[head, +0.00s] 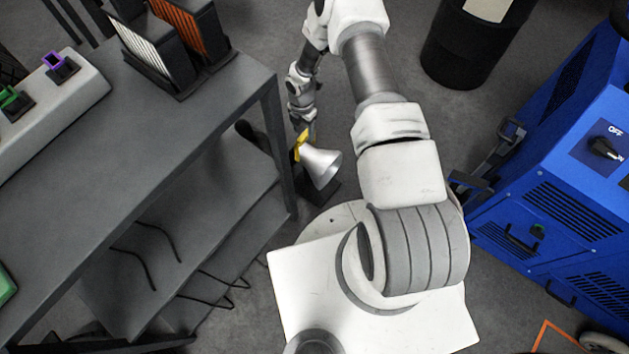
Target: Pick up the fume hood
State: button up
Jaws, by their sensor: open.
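The fume hood (323,166) looks like a silver-grey cone with a wide, flared mouth facing right. It is near the right front leg of the grey table, low down beside my base. A yellow part (299,146) sits at its narrow left end. My gripper (303,138) hangs down at the far end of my arm, right at the yellow part and the narrow end of the hood. The fingers are small and partly hidden here; they are open. I cannot tell whether they touch the hood. A dark piece shows below the hood.
The grey table (185,130) with a lower shelf stands at left, its leg (279,150) close to my gripper. Filter-like boxes (190,30) and a pale strip (60,95) lie on top. A blue machine (560,190) stands right, a black drum (465,45) behind. Floor between is clear.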

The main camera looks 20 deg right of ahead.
aim_at(305, 134)
jog(key=f, duration=0.2)
jog(key=f+b, duration=0.1)
jog(key=f, duration=0.1)
jog(key=f+b, duration=0.1)
jog(key=shift+w+d+f, duration=0.2)
jog(key=shift+w+f, duration=0.05)
jog(key=shift+f, duration=0.15)
grip_shut()
dwell(1.0)
jog(key=shift+r, duration=0.15)
